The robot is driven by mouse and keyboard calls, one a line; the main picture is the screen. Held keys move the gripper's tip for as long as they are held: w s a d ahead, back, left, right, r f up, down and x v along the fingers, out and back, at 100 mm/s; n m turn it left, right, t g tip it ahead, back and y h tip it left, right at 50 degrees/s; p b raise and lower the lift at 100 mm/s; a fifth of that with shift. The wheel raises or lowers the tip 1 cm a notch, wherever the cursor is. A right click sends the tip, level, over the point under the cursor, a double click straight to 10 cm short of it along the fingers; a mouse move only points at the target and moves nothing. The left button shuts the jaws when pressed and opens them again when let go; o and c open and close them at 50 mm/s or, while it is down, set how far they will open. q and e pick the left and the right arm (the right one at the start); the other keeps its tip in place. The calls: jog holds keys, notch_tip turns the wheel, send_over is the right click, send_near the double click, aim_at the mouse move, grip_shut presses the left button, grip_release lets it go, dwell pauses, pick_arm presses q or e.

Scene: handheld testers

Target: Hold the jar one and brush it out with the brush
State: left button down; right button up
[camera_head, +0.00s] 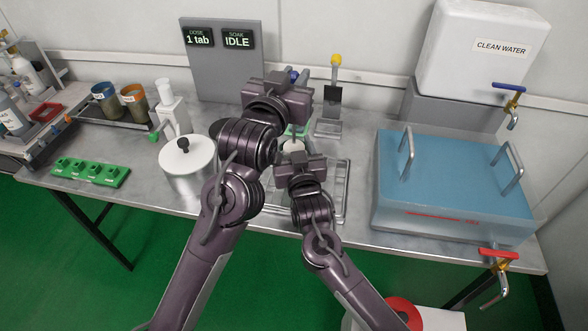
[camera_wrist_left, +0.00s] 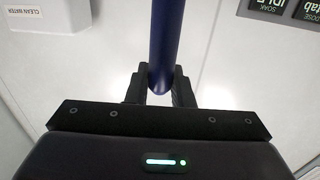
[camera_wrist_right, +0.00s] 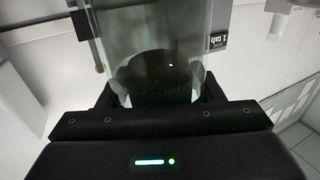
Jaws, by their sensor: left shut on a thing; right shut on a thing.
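My left gripper (camera_head: 288,92) is shut on the dark blue handle of the brush (camera_wrist_left: 167,45), which stands between its fingers in the left wrist view. A bit of blue (camera_head: 293,75) shows behind this gripper in the head view. My right gripper (camera_head: 299,164) is lower and nearer, shut on a clear glass jar (camera_wrist_right: 165,30). In the right wrist view a dark rounded mass (camera_wrist_right: 155,72) shows in or through the jar; whether it is bristles or residue I cannot tell. My grippers hide most of jar and brush in the head view, so their exact contact is unclear.
A wire rack (camera_head: 335,205) lies beneath the grippers. A lidded white pot (camera_head: 186,165) stands left, a blue-filled basin (camera_head: 455,175) right. Two banded jars (camera_head: 104,98) stand in a tray at the back left. A grey panel (camera_head: 215,75) reads "1 tab" and "IDLE".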

pick_arm(q)
jog(key=shift+f, duration=2.4)
jog(key=shift+w, duration=0.6)
jog(key=shift+r, duration=0.1)
jog(key=shift+r, duration=2.45)
jog(key=shift+f, duration=2.55)
jog(key=shift+r, duration=2.55)
jog(key=shift+f, duration=0.15)
